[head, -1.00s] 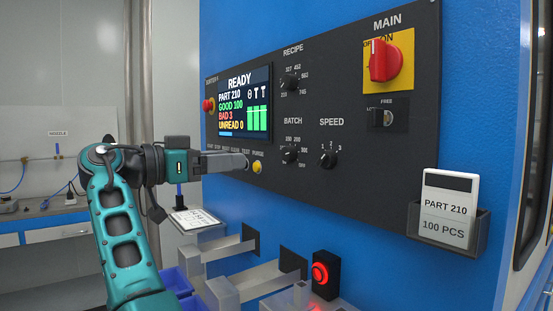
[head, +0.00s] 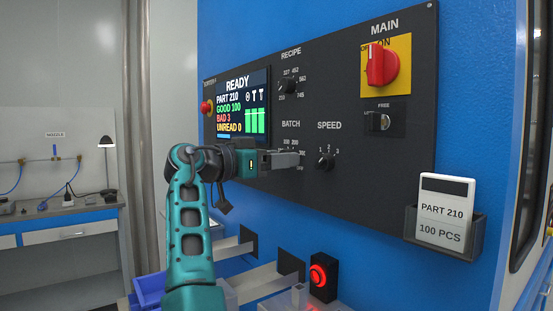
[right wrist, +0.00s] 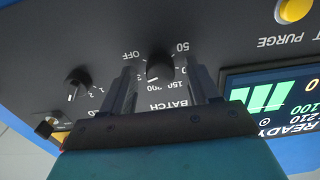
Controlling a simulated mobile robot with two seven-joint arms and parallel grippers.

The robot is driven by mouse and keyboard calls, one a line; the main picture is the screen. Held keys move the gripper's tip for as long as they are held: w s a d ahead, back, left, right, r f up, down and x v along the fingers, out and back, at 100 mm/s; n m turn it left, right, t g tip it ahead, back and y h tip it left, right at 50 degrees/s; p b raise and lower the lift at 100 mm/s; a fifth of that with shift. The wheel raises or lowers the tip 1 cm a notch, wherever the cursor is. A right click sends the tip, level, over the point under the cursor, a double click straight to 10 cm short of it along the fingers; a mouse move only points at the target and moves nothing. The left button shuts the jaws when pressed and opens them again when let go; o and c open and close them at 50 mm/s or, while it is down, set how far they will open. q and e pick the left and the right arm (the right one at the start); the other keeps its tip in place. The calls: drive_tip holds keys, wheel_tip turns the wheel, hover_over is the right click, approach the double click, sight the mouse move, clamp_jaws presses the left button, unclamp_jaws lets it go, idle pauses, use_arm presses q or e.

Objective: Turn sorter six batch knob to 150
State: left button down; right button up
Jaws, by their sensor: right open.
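The black batch knob (right wrist: 158,68) shows in the right wrist view, where the panel lettering is upside down. Its scale has OFF, 50, 150 and 200 around it; one mark is partly hidden. The knob's white pointer mark is near the 150 and 200 side, but I cannot tell exactly which it points at. My right gripper (right wrist: 160,74) is open, with one finger on each side of the knob; I cannot tell whether they touch it. In the head view my right gripper (head: 297,159) is at the panel below the BATCH label and hides the knob.
The speed knob (head: 325,163) is close to the right of my gripper. The recipe knob (head: 288,86) is above, the screen (head: 242,105) to the left. The red main switch (head: 381,65), a card holder (head: 445,235) and a lit red button (head: 318,275) are further off.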

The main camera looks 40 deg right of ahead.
drive_tip(key=shift+c, duration=0.2)
drive_tip(key=c, duration=1)
